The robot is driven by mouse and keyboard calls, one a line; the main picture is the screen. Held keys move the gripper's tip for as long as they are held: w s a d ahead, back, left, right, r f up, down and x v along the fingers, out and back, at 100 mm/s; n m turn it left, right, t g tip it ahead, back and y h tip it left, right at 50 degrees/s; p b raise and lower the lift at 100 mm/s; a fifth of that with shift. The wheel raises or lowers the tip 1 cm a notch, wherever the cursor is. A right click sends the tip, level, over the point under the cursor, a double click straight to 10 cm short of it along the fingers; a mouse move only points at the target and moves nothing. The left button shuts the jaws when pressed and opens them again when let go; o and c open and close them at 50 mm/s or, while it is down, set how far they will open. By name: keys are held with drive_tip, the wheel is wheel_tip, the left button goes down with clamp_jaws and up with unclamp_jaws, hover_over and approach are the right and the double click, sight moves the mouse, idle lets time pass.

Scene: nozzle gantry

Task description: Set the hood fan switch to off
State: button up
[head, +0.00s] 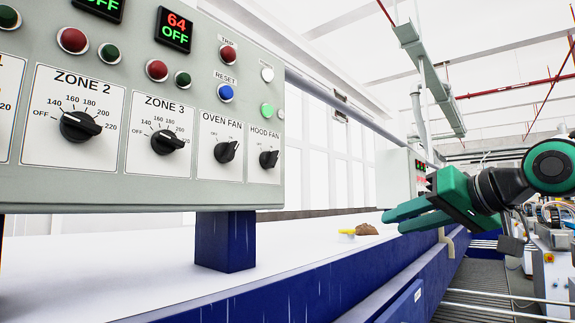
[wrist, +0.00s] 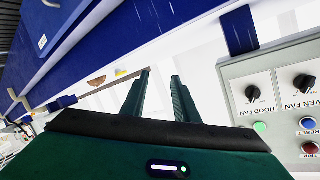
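The hood fan switch (head: 268,159) is a black rotary knob under the label HOOD FAN, at the lower right of the grey control panel (head: 150,185). Its pointer appears turned to the upper right, away from the small left mark; the marks are too small to read surely. It also shows at the right of the wrist view (wrist: 252,93), where the picture is upside down. My green gripper (head: 395,221) is to the right of the panel, clear of the knob, with its fingers pointing left. In the wrist view its two fingers (wrist: 161,77) are apart with nothing between them.
The oven fan knob (head: 226,151) sits just left of the hood fan knob. A green button (head: 267,110) is above it. A blue post (head: 225,240) holds the panel over a white surface (head: 120,270), where a brown lump (head: 366,229) and a yellow item (head: 347,232) lie.

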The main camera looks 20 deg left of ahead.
sight(278, 157)
drive_tip(key=s+a+r+n+g+y, duration=0.35)
drive_tip(key=s+a+r+y, duration=0.35)
drive_tip(key=a+r, duration=0.6)
drive_tip(key=shift+n+h, duration=0.45)
drive_tip(key=shift+h, duration=0.05)
drive_tip(key=x, duration=0.5)
drive_tip(key=s+x, duration=0.1)
drive_tip(key=x, duration=0.2)
drive_tip(key=shift+a, duration=0.35)
drive_tip(key=shift+x, duration=0.8)
drive_tip(key=shift+w, duration=0.1)
clamp_jaws()
